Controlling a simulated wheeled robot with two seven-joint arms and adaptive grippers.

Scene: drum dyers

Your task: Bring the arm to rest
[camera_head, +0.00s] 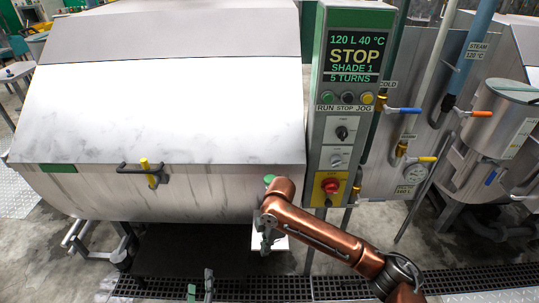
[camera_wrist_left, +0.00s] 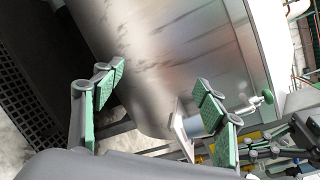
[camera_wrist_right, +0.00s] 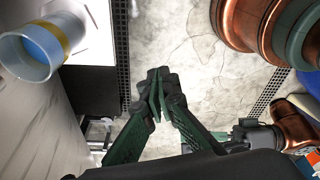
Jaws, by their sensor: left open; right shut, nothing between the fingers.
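My right arm, copper-coloured (camera_head: 320,232), reaches in from the lower right in the head view. Its gripper (camera_head: 264,240) hangs at the arm's end, in front of the drum's lower right edge. In the right wrist view the right gripper (camera_wrist_right: 157,82) has its green-padded fingers together, with nothing between them, over the concrete floor. My left gripper (camera_head: 200,290) shows only as fingertips at the bottom edge of the head view. In the left wrist view the left gripper (camera_wrist_left: 155,82) has its fingers wide apart and empty, facing the metal drum (camera_wrist_left: 170,50).
The big steel drum (camera_head: 160,110) has a handle with a yellow knob (camera_head: 146,164). The control panel (camera_head: 345,120) reads STOP. Pipes and valves stand right. A white-and-blue pipe end (camera_wrist_right: 30,50) is left of the right gripper. A floor grate (camera_head: 470,279) runs along the front.

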